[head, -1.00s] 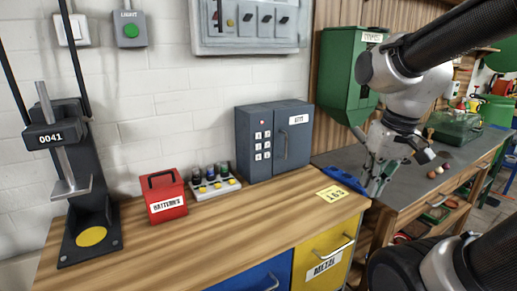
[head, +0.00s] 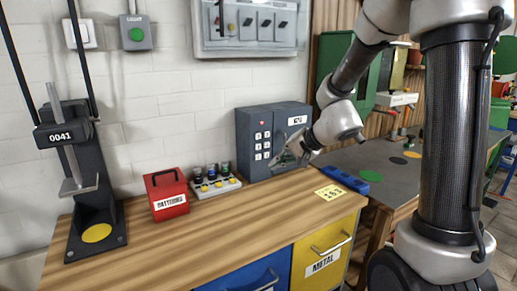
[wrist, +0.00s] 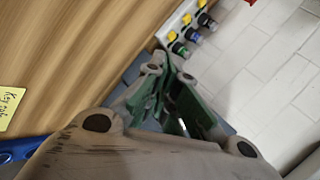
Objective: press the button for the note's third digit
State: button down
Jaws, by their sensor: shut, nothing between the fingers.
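The grey cabinet (head: 250,128) stands against the wall at the back of the bench. Its left front carries a small keypad (head: 262,146) of pale buttons in two columns with a red dot above. A yellow note (head: 331,194) lies flat near the bench's right edge; its digits are too small to read surely. In the wrist view the note (wrist: 9,105) shows partly at the left, with handwriting starting "Key". My gripper (head: 282,160) is shut and empty, in front of the cabinet's door, just right of the keypad. In the wrist view the gripper (wrist: 163,62) hides most of the cabinet.
A rack of small bottles (head: 214,187) and a red batteries box (head: 168,194) stand left of the cabinet. A press (head: 85,190) stands further left. A blue object (head: 345,180) lies right of the note. The bench front (head: 215,250) is clear.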

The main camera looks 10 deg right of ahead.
jog(key=w+a, duration=0.2)
jog(key=w, duration=0.6)
jog(key=shift+w+a, duration=0.15)
jog(key=shift+a, duration=0.25)
jog(key=shift+w, duration=0.15)
dwell(1.3)
jog(key=shift+w+a, duration=0.1)
jog(key=shift+w, duration=0.15)
jog(key=shift+w+a, duration=0.15)
jog(key=shift+w, duration=0.3)
dwell(0.6)
jog(key=shift+s, duration=0.1)
jog(key=shift+s+d, duration=0.3)
jog(key=shift+s, duration=0.45)
jog(key=shift+s+d, duration=0.25)
jog(key=shift+s, duration=0.55)
jog(key=shift+s+d, duration=0.25)
jog(key=shift+s, duration=0.55)
jog(key=shift+s+d, duration=0.25)
jog(key=shift+s, duration=0.55)
